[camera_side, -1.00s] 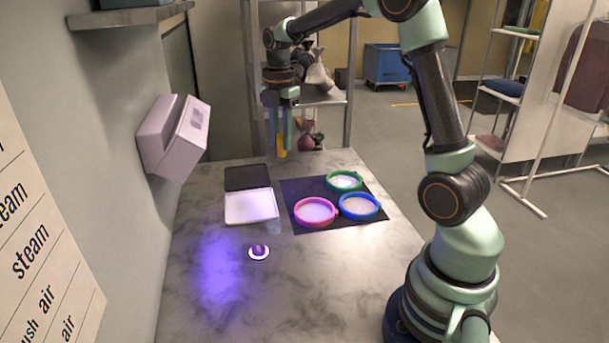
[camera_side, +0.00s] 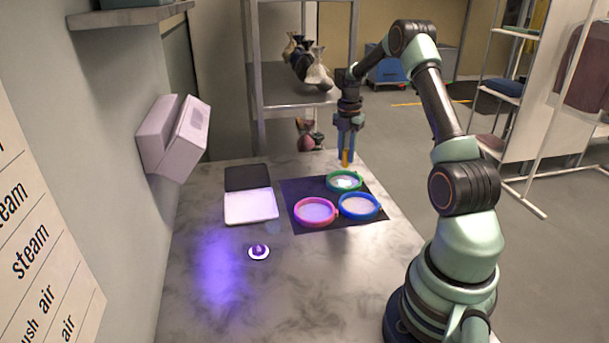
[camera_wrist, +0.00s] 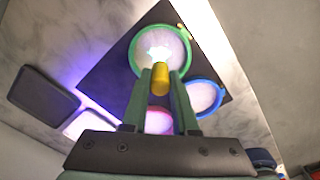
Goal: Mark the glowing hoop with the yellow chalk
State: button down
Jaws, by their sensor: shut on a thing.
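My gripper (camera_side: 345,138) is shut on the yellow chalk (camera_side: 345,158), which points down above the far side of the green hoop (camera_side: 345,183). In the wrist view the chalk (camera_wrist: 160,82) sits between both fingers, in front of the lower part of the green hoop (camera_wrist: 162,38). That hoop holds pale cloth with a bright white, star-like patch. A pink hoop (camera_side: 316,211) with lilac-tinted cloth and a blue hoop (camera_side: 359,206) with greyish cloth lie nearer. The chalk appears apart from the cloth. In the wrist view, my fingers partly hide the pink hoop (camera_wrist: 158,123).
The hoops lie on a dark mat (camera_side: 295,188) on a marble counter (camera_side: 320,285). Left of it is an open case with a bright white panel (camera_side: 250,206). A white disc with a purple centre (camera_side: 258,251) and violet light lie nearer. A wall box (camera_side: 175,137) juts out left.

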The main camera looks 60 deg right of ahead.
aim_at(345, 167)
jog(key=shift+f, duration=2.35)
jog(key=shift+a+f, duration=0.1)
jog(key=shift+f, duration=0.55)
dwell(0.3)
jog(key=shift+r, duration=0.1)
jog(key=shift+r, duration=3.5)
